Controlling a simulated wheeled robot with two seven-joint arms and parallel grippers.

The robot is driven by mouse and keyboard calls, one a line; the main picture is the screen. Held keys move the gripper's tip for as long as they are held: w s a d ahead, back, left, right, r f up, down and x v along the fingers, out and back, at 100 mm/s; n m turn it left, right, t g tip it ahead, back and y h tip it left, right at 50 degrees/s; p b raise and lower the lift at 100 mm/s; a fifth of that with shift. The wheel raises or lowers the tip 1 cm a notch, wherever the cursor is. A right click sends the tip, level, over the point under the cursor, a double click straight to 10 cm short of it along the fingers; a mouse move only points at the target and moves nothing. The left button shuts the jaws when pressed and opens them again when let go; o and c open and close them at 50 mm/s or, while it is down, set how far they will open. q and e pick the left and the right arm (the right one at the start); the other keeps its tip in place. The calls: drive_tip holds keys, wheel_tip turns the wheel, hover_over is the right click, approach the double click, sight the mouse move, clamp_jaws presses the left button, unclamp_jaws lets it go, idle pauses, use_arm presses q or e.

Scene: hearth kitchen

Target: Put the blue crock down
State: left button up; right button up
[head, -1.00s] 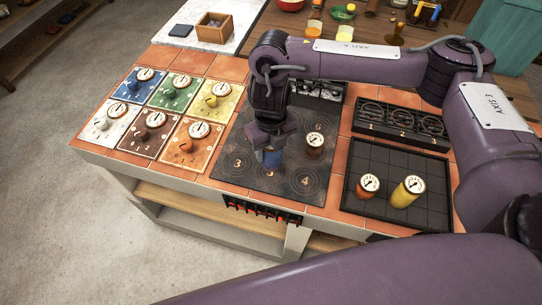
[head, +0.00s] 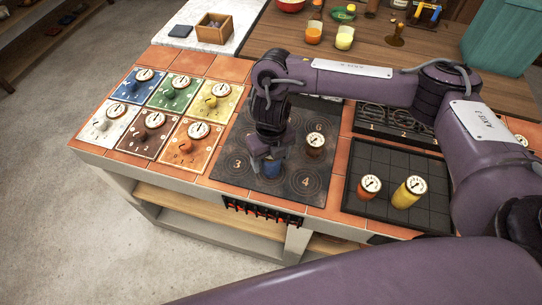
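The blue crock (head: 272,169) is at the front of the dark hob plate (head: 232,180), between the rings marked 3 and 4. My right gripper (head: 271,160) comes down over it from above, with its fingers at the crock's sides, and appears shut on it. The gripper hides the crock's top. The crock looks upright and at or very near the plate; I cannot tell if its base touches. My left gripper is not in view.
A brown crock with a dial (head: 315,144) stands close by on the right. An orange crock (head: 368,188) and a yellow crock (head: 408,193) stand on the black tray (head: 385,219). Several coloured dial tiles (head: 185,147) lie left of the hob.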

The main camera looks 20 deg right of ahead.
drive_tip(key=shift+r, duration=0.25)
wheel_tip(320, 180, up, 12)
drive_tip(key=shift+f+p, duration=0.1)
drive_tip(key=shift+p, duration=0.5)
idle(0.4)
